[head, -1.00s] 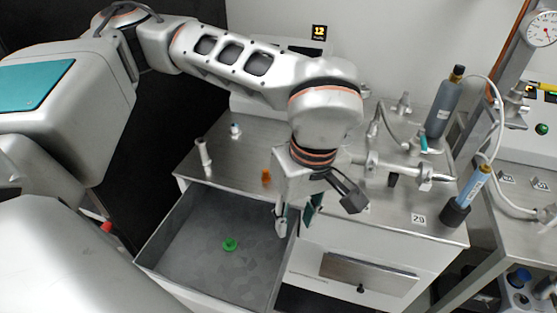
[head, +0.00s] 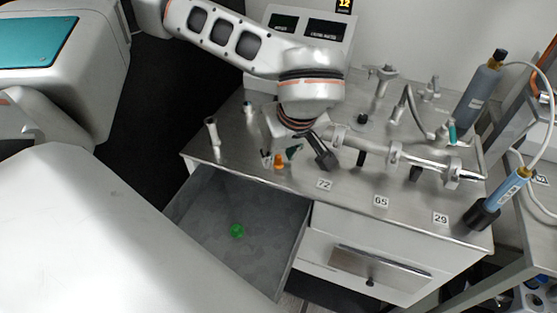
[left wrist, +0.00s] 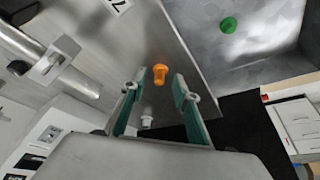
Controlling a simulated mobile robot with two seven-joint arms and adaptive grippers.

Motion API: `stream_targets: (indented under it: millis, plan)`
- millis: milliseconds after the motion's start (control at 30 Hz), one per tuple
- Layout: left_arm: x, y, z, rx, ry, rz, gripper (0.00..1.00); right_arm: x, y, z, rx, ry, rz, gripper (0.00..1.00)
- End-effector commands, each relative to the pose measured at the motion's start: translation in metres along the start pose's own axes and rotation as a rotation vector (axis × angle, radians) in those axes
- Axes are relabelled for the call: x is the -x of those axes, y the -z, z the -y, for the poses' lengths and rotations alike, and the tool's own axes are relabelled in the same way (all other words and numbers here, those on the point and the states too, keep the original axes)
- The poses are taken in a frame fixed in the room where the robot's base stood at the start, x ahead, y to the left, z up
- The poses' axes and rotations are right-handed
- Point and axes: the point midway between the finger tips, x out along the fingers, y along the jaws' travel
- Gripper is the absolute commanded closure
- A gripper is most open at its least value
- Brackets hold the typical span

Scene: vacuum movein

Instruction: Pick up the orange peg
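The orange peg (head: 279,161) stands on the metal bench top near its front edge, just behind the open drawer. My left gripper (head: 281,157) is above the bench with its fingers spread around the peg's position. In the left wrist view the orange peg (left wrist: 160,74) shows between and slightly beyond the two teal fingertips (left wrist: 157,88), which are apart. The gripper is open and empty; I cannot tell whether a finger touches the peg. My right gripper is not in view.
An open grey drawer (head: 215,260) holds a green piece (head: 237,231). A white post (head: 213,132) stands left of the gripper. A metal tube assembly (head: 385,152) lies close on its right. A grey bottle (head: 482,88) stands at the far right.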

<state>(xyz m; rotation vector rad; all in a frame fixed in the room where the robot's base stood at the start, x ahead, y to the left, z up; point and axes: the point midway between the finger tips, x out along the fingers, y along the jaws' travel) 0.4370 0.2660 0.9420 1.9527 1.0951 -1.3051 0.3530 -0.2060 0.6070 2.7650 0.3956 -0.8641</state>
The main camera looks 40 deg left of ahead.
Motion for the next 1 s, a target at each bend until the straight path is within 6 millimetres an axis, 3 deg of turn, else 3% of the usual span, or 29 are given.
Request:
stream_targets:
  millis: [300,400,433,800,1000]
  plan:
    - [-0.006,0.0,0.0,0.0,-0.001,0.0,0.7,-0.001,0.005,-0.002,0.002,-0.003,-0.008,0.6]
    - [-0.006,0.0,0.0,0.0,-0.001,0.0,0.95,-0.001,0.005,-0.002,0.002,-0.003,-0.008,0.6]
    - [-0.006,0.0,0.0,0.0,-0.001,0.0,0.99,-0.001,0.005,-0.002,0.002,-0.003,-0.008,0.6]
    - [-0.005,0.0,0.0,0.0,-0.001,0.0,0.99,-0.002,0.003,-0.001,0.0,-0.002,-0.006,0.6]
    - [0.006,0.006,-0.001,0.001,-0.004,-0.002,0.99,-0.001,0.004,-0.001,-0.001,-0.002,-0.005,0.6]
